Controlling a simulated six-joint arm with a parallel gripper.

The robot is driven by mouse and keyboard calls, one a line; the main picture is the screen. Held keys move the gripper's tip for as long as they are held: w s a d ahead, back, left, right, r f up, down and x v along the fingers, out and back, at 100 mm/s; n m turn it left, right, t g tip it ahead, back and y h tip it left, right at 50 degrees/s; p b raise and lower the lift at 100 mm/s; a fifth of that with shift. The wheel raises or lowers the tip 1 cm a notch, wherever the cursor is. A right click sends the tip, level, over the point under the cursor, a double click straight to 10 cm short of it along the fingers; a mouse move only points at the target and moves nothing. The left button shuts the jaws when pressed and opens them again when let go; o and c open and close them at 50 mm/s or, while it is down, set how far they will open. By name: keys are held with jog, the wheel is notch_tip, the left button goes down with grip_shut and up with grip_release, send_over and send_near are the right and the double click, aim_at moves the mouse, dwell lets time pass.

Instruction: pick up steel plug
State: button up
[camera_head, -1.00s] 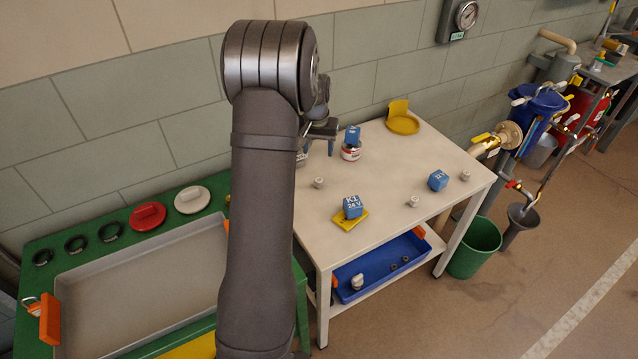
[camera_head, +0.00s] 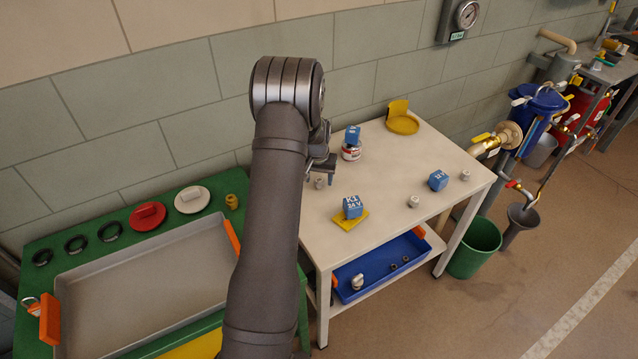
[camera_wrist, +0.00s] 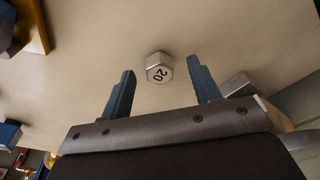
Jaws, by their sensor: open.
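A small steel plug (camera_head: 319,183) stands on the left part of the pale table. In the wrist view it is a hex-headed steel plug (camera_wrist: 158,68) marked 20, lying in the gap between the fingertips as seen from the wrist. My gripper (camera_head: 326,174) is open and empty, close by this plug at the table's left side. In the wrist view its two blue fingers (camera_wrist: 161,74) are apart, one on each side of the plug, and I see no contact. Similar steel plugs stand at the table's front (camera_head: 413,202) and right end (camera_head: 465,175).
A blue block sits on a yellow piece (camera_head: 345,222) to the right. A grey object (camera_wrist: 240,85) is near the right finger.

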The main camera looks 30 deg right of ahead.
aim_at(321, 181)
jog(key=shift+f, duration=0.15)
jog(key=shift+c, duration=0.5)
jog(key=c, duration=1.1)
jog(key=shift+r, duration=0.45)
jog(key=r, duration=0.4)
jog(key=shift+s+d, duration=0.25)
jog(key=shift+s, duration=0.15)
jog(key=s+d+r, duration=0.1)
jog(key=s+r, duration=0.1)
jog(key=s, duration=0.1)
jog(key=s+d+r, duration=0.1)
jog(key=s+r, duration=0.1)
jog(key=s, duration=0.1)
jog(key=s+d+r, duration=0.2)
jog(key=s, duration=0.2)
jog(key=shift+r, duration=0.1)
